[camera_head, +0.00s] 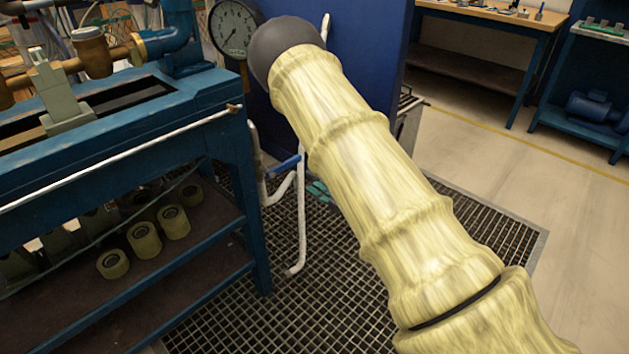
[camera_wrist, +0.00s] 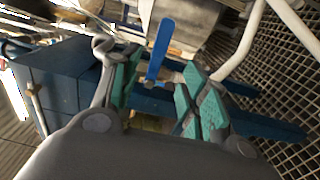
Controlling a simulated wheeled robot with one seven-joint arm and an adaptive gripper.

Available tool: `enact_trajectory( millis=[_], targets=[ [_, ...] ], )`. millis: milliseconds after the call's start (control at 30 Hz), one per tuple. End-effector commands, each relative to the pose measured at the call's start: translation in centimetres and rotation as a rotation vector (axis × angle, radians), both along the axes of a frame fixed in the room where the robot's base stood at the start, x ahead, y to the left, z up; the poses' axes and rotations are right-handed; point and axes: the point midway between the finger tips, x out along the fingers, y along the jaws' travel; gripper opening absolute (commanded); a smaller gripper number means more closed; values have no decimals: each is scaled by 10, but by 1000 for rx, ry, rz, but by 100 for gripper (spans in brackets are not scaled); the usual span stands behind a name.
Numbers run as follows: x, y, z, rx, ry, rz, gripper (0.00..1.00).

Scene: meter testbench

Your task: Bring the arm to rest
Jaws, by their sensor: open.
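My arm, in a pale yellow cover, crosses the head view (camera_head: 375,165) from lower right to a dark grey joint near the gauge. My gripper (camera_wrist: 162,88) is open in the wrist view, its two teal-padded fingers apart. A blue lever handle (camera_wrist: 161,48) shows in the gap between the fingers; I cannot tell whether they touch it. The blue handle also shows in the head view (camera_head: 284,165), left of my arm by white pipes. Small teal pieces right of it look like my finger pads; the rest of my gripper is hidden behind my arm.
A blue testbench (camera_head: 228,98) with brass fittings and shelved rollers stands at the left. A round gauge (camera_head: 233,28) and white pipe (camera_head: 301,215) are close to my arm. A blue panel (camera_head: 372,45) stands behind. Floor grating (camera_head: 335,300) lies below; open floor is at right.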

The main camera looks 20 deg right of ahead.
Motion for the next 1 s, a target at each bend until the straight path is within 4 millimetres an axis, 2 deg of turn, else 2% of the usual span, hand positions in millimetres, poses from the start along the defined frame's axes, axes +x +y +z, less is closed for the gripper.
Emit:
enact_trajectory(
  millis=[333, 433, 533, 700, 767, 900, 1000],
  targets=[
    [-1, 0, -5, 10, 16, -8, 45],
    [-9, -2, -26, 57, 91, -50, 45],
    [-28, -2, -65, 154, 233, -133, 45],
    [-84, 0, -146, 371, 535, -339, 45],
    [-107, 3, -171, 445, 634, -417, 45],
    [-169, 13, -222, 607, 852, -612, 45],
    [-218, 24, -252, 716, 994, -760, 45]
  ],
)
